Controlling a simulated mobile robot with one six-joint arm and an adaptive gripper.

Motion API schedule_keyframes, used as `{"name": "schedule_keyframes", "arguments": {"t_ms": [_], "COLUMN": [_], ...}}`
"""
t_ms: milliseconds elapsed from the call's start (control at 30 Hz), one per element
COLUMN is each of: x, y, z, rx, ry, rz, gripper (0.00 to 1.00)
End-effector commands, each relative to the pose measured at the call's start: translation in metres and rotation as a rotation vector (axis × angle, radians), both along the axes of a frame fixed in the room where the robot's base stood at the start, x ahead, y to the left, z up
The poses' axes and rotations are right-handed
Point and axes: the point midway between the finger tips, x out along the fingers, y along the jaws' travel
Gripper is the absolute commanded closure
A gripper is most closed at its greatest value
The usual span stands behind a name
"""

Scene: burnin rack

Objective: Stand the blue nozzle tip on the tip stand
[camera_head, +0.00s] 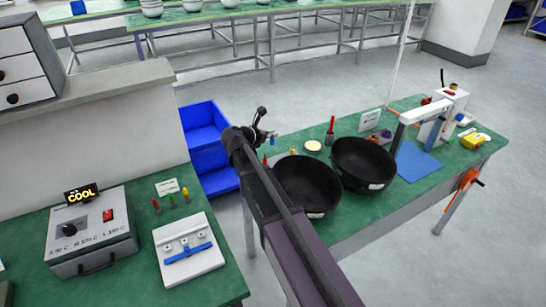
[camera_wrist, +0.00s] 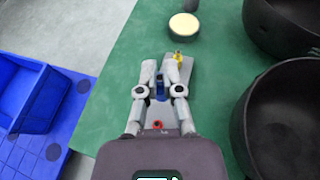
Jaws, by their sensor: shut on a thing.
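My gripper (camera_wrist: 160,84) is shut on the blue nozzle tip (camera_wrist: 160,90) in the wrist view, with the tip between its two fingers. In the head view, my gripper (camera_head: 268,137) is above the left end of the far green table, with a small blue piece (camera_head: 272,141) at its fingers. The tip stand appears to be the grey plate (camera_wrist: 189,68) below the gripper, partly hidden by the fingers. A yellow tip (camera_wrist: 178,58) shows at its far end and a red tip (camera_wrist: 157,125) nearer my wrist. I cannot tell the height of the blue tip above the plate.
Two black bowls (camera_head: 306,186) (camera_head: 364,163) stand right of the gripper. A pale round tin (camera_wrist: 184,26) lies beyond the plate. Blue bins (camera_head: 204,127) are on the floor left of the table. A white press (camera_head: 442,117) stands at the right.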

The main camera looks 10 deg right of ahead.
Motion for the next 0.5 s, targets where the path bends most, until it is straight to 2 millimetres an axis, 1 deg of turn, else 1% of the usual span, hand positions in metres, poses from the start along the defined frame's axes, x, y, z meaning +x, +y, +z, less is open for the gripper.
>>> {"name": "schedule_keyframes", "arguments": {"t_ms": [33, 200, 400, 500], "x": [0.0, 0.0, 0.0, 0.0], "y": [0.0, 0.0, -0.001, -0.001], "z": [-0.01, -0.028, -0.044, -0.048], "rx": [0.0, 0.0, 0.0, 0.0], "ry": [0.0, 0.0, 0.0, 0.0], "rz": [0.0, 0.0, -0.001, -0.001], "gripper": [1.0, 1.0, 1.0, 1.0]}}
